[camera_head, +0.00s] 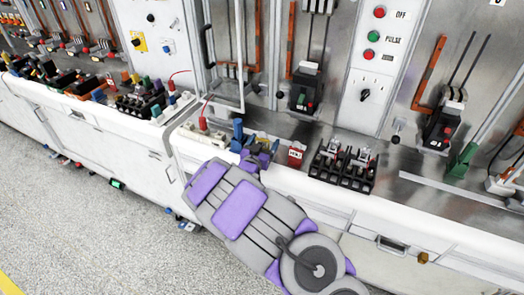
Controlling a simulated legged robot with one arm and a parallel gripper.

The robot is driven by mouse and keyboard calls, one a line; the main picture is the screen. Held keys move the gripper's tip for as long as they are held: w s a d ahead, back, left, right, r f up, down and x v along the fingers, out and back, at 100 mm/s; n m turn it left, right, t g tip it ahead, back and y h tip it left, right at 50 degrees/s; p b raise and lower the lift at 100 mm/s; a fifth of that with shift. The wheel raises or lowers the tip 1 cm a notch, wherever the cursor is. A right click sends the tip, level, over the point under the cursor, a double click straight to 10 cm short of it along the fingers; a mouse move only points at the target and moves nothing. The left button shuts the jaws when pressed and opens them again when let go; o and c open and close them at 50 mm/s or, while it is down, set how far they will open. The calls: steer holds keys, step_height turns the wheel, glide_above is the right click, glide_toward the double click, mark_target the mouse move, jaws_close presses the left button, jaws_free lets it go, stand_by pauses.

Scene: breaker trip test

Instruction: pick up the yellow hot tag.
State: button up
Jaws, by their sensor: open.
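My gripper (262,150) is at the end of my grey and purple arm, low over the front of the workbench (215,150). Its jaws are open, and I see nothing held in them. A small red block or tag with white lettering (296,155) stands on the bench just right of my gripper, apart from it. I cannot make out a clearly yellow tag on the bench. My gripper and arm hide part of the bench top around them.
A blue item (237,135) stands close left of my gripper. Black terminal blocks (343,167) sit to the right. Breakers with red buttons (305,90) and a control panel (378,55) rise behind. Several coloured parts crowd the left bench. The bench's right front is clear.

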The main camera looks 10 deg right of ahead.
steer(key=shift+w, duration=0.15)
steer(key=shift+c, duration=0.4)
steer(key=c, duration=1)
steer(key=shift+o, duration=0.2)
steer(key=shift+r, duration=0.1)
